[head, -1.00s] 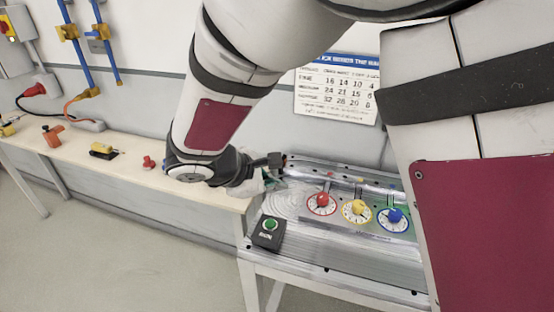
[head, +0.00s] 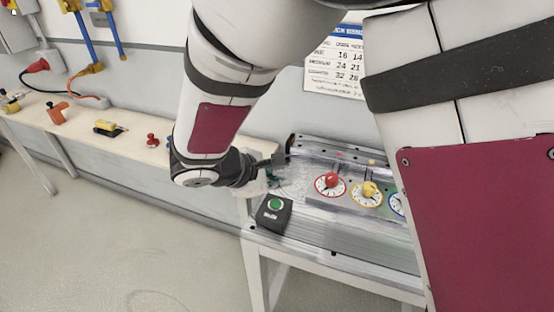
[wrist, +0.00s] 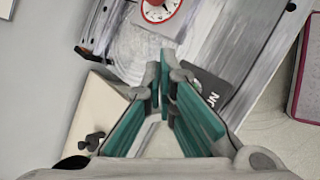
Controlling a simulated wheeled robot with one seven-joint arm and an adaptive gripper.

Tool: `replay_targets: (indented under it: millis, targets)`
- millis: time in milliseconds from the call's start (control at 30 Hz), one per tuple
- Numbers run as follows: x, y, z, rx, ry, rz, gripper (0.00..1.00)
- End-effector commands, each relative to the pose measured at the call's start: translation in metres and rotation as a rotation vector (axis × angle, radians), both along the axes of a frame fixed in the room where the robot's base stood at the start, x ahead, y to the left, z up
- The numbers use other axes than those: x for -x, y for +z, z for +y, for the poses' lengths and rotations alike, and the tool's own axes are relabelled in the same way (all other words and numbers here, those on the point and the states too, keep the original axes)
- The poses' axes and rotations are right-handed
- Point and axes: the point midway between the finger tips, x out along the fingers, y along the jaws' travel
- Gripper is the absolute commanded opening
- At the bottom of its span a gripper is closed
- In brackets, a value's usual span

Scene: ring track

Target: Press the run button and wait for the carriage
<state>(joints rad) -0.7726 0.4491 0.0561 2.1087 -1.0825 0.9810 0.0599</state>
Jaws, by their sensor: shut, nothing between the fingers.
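The run button (head: 275,204) is a green round cap on a black box (head: 271,219) at the front left corner of the grey metal bench. My gripper (head: 273,178) shows its teal fingers just behind the box in the head view, partly hidden by my wrist. In the wrist view my gripper (wrist: 166,66) is shut and empty, with its tips close together. The black box (wrist: 212,88) shows there beside the right finger, with white lettering; the green cap is hidden. I cannot make out a carriage in either view.
A red knob (head: 332,180) and a yellow knob (head: 369,189) stand on dials to the right; a blue-ringed dial (head: 397,204) is mostly hidden by my arm. A long table (head: 80,139) with small objects runs along the wall. The floor in front is clear.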

Motion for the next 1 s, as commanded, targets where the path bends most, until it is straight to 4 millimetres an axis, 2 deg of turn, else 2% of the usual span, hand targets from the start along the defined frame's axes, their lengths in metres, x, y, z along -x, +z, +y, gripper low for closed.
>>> replay_targets:
  millis: [100, 300, 1000]
  targets:
    - [-0.002, -0.018, 0.0, 0.001, 0.001, 0.001, 0.0]
    - [-0.001, -0.033, 0.0, 0.0, 0.002, 0.0, 0.0]
    - [0.0, -0.036, 0.0, 0.0, 0.0, 0.0, 0.0]
